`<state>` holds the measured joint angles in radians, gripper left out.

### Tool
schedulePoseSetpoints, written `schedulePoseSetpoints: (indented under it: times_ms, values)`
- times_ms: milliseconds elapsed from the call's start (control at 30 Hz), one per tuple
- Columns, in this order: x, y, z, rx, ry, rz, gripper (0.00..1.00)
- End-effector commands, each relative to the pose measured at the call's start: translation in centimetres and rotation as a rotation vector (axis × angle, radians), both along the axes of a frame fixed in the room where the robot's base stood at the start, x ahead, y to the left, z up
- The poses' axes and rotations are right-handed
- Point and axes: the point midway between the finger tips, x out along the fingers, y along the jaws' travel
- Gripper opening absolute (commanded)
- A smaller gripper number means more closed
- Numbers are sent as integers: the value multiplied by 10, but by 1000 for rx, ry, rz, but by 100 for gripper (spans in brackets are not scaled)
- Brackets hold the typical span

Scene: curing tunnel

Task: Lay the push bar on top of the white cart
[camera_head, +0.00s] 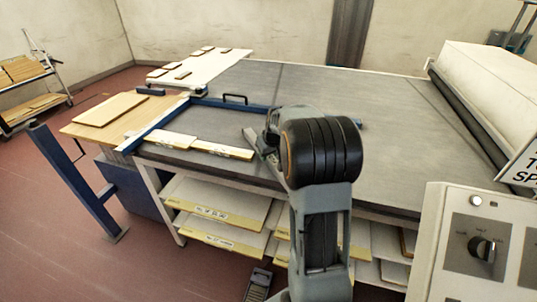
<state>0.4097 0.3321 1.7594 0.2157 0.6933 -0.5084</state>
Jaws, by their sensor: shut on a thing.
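The push bar appears to be the long blue bar (225,103) with a black handle (236,98). It lies across the grey table top, or just above it; I cannot tell which. Its middle is hidden behind my arm, and a blue end shows to the right of the arm. My gripper (257,141) is over the grey table top, mostly hidden by my wrist. It is shut, apparently on the push bar, but the grip itself is hidden. The white cart appears to be the white top (215,65) at the back left, with several small boards on it.
The grey table (330,90) is mostly bare. A blue rail (150,128) and pale strips (205,146) lie at its left. A wooden board (110,108) lies beyond the rail. Boards fill the shelves below. A control panel (480,240) stands front right; a trolley (28,82) stands far left.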

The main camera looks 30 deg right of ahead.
Motion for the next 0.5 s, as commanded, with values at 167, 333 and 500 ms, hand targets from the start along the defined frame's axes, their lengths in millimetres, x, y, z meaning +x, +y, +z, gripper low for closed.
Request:
schedulePoseSetpoints:
  times_ms: [167, 333, 500]
  values:
    - [1, 0, -2, -2, -4, -1, 0]
    - [1, 0, -4, -1, -4, 0, 0]
    - [0, 0, -6, -1, -2, 0, 45]
